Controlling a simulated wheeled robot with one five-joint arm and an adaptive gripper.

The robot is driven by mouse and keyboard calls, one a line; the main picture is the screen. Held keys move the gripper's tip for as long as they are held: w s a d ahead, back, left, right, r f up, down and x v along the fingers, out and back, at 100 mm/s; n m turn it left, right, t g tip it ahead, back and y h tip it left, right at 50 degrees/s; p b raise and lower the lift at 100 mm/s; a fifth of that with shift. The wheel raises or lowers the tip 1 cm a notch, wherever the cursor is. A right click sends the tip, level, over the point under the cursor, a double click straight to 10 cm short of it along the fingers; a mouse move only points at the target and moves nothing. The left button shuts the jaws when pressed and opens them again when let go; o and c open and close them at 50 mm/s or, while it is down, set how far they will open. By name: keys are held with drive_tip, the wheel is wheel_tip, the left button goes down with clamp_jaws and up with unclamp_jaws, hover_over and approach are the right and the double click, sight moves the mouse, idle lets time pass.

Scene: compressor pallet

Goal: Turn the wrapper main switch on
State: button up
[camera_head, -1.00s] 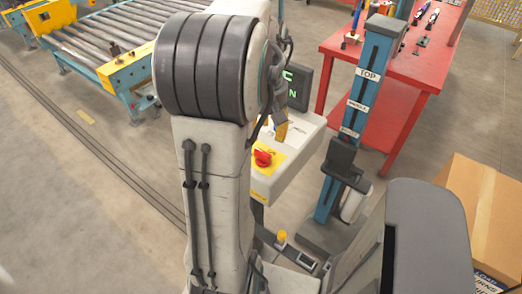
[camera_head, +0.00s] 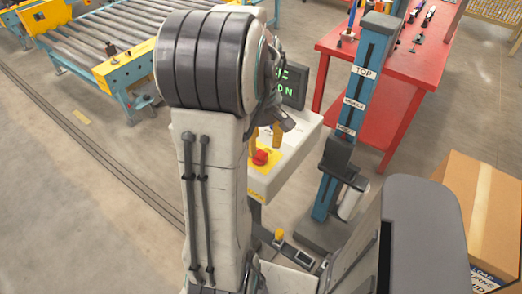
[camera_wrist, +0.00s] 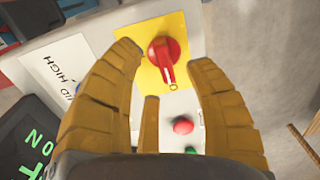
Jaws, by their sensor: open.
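The wrapper main switch is a red rotary knob (camera_wrist: 160,52) on a yellow plate (camera_wrist: 181,30), on the front of a pale control box (camera_head: 285,165). In the wrist view its grip bar points down and slightly right. My gripper (camera_wrist: 164,62) is open. Its yellow-brown fingers stand to either side of the knob, with a visible gap on both sides. I cannot tell how deep the fingertips reach around it.
A dark display (camera_head: 291,87) with green letters stands behind the box. Red (camera_wrist: 183,125) and green buttons sit below the switch. A blue column (camera_head: 348,120) and a red table (camera_head: 395,75) stand right. A cardboard box (camera_head: 482,205) lies at lower right.

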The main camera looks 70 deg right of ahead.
sight(261, 151)
drive_tip(key=shift+f, duration=1.95)
drive_tip(key=shift+c, duration=0.3)
clamp_jaws()
